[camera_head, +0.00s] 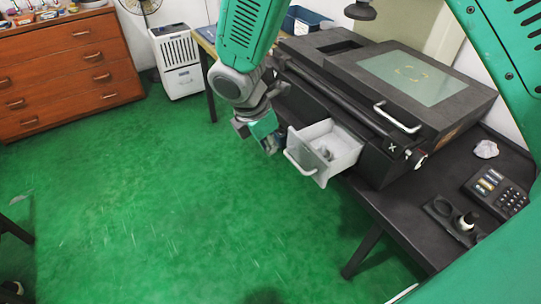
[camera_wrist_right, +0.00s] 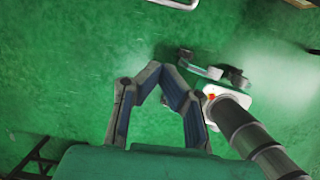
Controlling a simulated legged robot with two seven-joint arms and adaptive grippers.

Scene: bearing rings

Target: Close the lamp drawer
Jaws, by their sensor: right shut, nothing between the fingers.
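The lamp drawer (camera_head: 343,148) is a pale box pulled out from the front of a dark machine (camera_head: 345,110) in the head view. Its light bar handle (camera_head: 299,163) is on the drawer's front, and a small grey object (camera_head: 324,153) lies inside. A pale bar at that view's top edge may be the handle, but I cannot be sure.
The machine has a glass panel (camera_head: 412,77) and another bar handle (camera_head: 397,117) on top. It stands on a dark table (camera_head: 405,205) with a keypad (camera_head: 497,190) and a crumpled white object (camera_head: 485,149). A wooden dresser (camera_head: 70,75) stands left. The green floor between is open.

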